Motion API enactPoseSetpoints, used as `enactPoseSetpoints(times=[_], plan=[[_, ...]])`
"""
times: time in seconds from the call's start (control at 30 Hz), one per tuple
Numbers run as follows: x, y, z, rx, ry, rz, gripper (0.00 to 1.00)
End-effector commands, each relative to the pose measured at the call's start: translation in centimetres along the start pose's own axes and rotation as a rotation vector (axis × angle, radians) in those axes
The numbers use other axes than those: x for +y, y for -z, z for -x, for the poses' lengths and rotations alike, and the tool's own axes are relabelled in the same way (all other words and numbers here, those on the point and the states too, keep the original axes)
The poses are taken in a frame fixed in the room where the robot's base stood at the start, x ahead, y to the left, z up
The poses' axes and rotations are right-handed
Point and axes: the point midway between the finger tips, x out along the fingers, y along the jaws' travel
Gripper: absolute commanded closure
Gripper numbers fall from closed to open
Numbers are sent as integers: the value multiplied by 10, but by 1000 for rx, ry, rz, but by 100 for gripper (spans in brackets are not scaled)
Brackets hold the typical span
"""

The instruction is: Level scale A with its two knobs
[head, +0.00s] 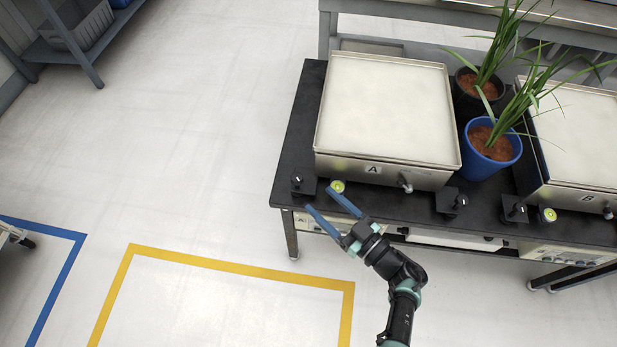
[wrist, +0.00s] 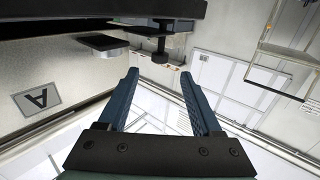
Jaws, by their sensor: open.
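Scale A (head: 330,120) is a steel box with a pale top on the black table, its "A" label on the front. Its left knob (head: 302,183) and right knob (head: 452,202) are black, at the front corners. A round yellow-green level (head: 338,186) sits beside the left knob; its bubble is too small to read. My gripper (head: 318,198) is open and empty, just in front of the left knob. In the wrist view a dark knob (wrist: 160,50) shows beyond and between the open fingertips (wrist: 159,75), apart from them. The label (wrist: 37,98) appears upside down there.
A blue pot (head: 483,160) and a black pot (head: 468,105) with leafy plants stand right of scale A. Scale B (head: 580,130) is farther right, with its own knob (head: 515,208) and level (head: 548,215).

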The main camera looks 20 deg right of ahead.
Motion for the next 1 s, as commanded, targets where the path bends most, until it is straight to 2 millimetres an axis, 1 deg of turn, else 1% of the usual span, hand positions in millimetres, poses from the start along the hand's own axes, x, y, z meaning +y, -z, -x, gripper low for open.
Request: enactPoseSetpoints(times=[0.03,0.1,0.23,0.4,0.67,0.77,0.83,0.9,1.0], plan=[[0,1,10,-1,-4,-1,34],[0,0,20,0,-4,-1,34],[0,0,31,0,0,-1,34],[-1,-1,34,-1,1,0,34],[0,-1,32,6,-7,8,34],[6,-2,25,38,-62,61,34],[14,0,17,80,-139,127,34],[23,7,11,131,-244,202,34],[35,18,12,192,-413,282,34]])
